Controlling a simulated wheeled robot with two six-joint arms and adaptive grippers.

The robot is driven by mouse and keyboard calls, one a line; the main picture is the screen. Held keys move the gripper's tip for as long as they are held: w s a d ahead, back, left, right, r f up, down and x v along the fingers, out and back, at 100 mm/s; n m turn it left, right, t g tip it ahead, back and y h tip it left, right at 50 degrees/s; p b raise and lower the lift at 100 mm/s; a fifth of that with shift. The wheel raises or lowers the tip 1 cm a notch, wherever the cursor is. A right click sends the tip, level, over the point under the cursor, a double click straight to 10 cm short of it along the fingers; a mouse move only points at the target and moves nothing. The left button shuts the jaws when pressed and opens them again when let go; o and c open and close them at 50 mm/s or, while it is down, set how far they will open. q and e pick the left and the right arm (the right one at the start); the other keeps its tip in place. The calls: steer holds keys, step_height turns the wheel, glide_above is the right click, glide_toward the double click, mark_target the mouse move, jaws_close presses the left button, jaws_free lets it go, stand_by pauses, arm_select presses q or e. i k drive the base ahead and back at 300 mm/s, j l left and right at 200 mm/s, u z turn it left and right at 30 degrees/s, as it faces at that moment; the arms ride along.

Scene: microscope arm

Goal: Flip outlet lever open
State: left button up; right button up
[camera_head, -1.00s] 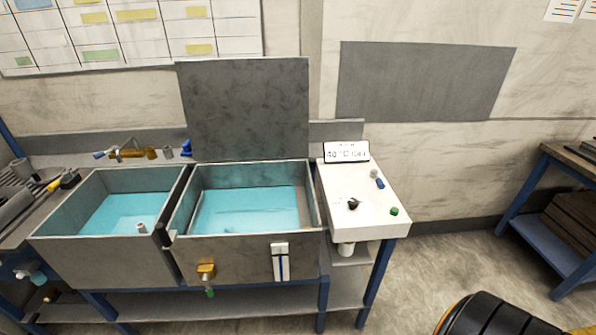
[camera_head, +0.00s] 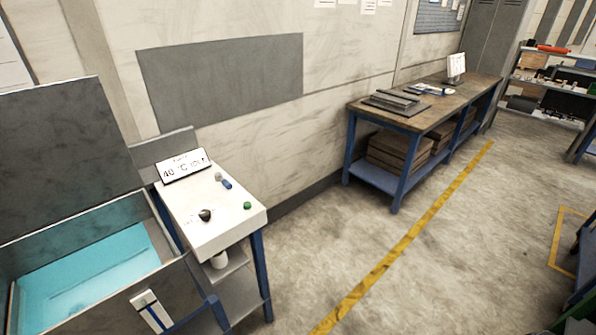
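The grey tank (camera_head: 150,268) with blue water stands at the lower left, cut off by the picture's edge. Its grey lid (camera_head: 65,155) stands raised behind it. A white upright fitting with a blue strip (camera_head: 150,308) is on the tank's front wall. I cannot make out an outlet lever in this view; the front wall left of the white fitting is out of frame. Neither of my grippers is in view.
A white control panel (camera_head: 225,225) with a display sign (camera_head: 183,167), a black knob and small coloured buttons stands right of the tank. A wooden-topped bench (camera_head: 445,115) stands along the wall. Open floor (camera_head: 345,235) with a yellow line (camera_head: 410,245) lies in front.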

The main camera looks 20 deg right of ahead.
mark_target(218, 176)
steer(key=z, duration=0.1)
steer(key=i+l+u, duration=0.15)
steer(key=i+l, duration=0.15)
steer(key=l, duration=0.45)
steer(key=i+l+u, duration=0.15)
steer(key=l, duration=0.6)
steer(key=i+l+u, duration=0.2)
steer(key=l, duration=0.55)
steer(key=i+l+u, duration=0.15)
steer(key=l, duration=0.7)
steer(key=i+l+u, duration=0.15)
steer(key=l, duration=0.65)
steer(key=i+l+u, duration=0.15)
steer(key=l, duration=0.7)
